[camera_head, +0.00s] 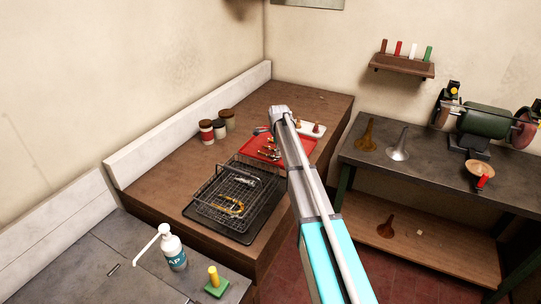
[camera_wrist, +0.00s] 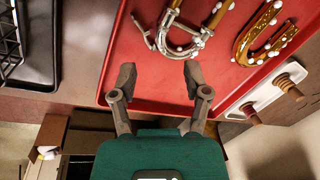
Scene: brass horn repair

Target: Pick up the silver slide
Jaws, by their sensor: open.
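A silver U-shaped slide (camera_wrist: 182,40) with white drops on it lies on the red tray (camera_wrist: 140,60) in the wrist view. A gold U-shaped slide (camera_wrist: 258,32) lies to its right, also with white drops. My gripper (camera_wrist: 159,78) is open and empty over the tray's edge, its fingertips just below the silver slide in the picture, apart from it. In the head view the red tray (camera_head: 247,151) holds several small pieces, too small to tell apart. A silvery piece (camera_head: 245,181) lies in the wire basket there.
The wire basket (camera_head: 205,196) stands on a black tray (camera_head: 243,237) and holds a gold piece (camera_head: 232,207). Jars (camera_head: 206,133) stand behind. A white tray (camera_wrist: 264,92) with cork-like pegs is right of the red tray. A bottle (camera_head: 174,252) stands at the front.

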